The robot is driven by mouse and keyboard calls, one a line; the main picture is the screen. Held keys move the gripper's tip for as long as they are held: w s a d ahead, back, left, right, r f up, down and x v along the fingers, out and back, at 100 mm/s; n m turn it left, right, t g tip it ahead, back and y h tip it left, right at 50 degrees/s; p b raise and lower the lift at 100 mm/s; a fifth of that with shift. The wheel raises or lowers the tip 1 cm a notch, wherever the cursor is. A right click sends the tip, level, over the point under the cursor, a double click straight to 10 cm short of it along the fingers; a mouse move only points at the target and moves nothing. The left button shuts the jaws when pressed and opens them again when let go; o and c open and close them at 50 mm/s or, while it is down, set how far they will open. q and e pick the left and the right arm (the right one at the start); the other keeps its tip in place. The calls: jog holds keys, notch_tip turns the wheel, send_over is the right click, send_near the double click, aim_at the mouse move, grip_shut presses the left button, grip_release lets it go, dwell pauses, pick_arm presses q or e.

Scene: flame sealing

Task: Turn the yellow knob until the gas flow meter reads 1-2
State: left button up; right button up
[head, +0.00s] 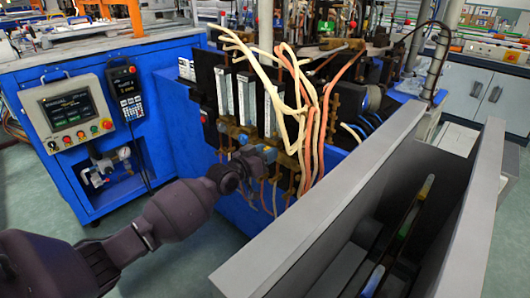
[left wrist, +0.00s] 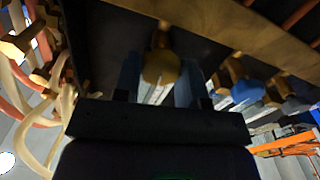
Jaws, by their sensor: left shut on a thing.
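My left arm reaches in from the left in the head view, and its gripper (head: 264,157) is at the lower front of the gas flow meter panel. In the left wrist view the two fingers of my left gripper (left wrist: 160,82) stand on either side of the yellow knob (left wrist: 161,68) and are shut on it. In the head view the gripper hides this knob. The gas flow meters (head: 246,97) are upright pale tubes on a black panel above the gripper. Their readings are too small to tell. My right gripper is not in view.
Cream and orange hoses (head: 312,120) hang just right of the gripper. A blue knob (left wrist: 246,92) sits beside the yellow one in the left wrist view. A blue cabinet with a control box (head: 66,110) stands at the left. A grey-walled trough (head: 325,225) is at the lower right.

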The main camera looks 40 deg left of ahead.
pick_arm(q)
jog(key=n, duration=0.9)
jog(key=shift+a+f+p, duration=0.1)
jog(key=shift+f+p, duration=0.05)
jog(key=shift+p, duration=0.25)
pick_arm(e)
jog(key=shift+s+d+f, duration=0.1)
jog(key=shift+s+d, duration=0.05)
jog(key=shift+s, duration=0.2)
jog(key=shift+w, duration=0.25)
pick_arm(q)
jog(key=o, duration=0.8)
jog(key=shift+o, duration=0.4)
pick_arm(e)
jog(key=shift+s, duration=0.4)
pick_arm(q)
jog(key=shift+s, duration=0.15)
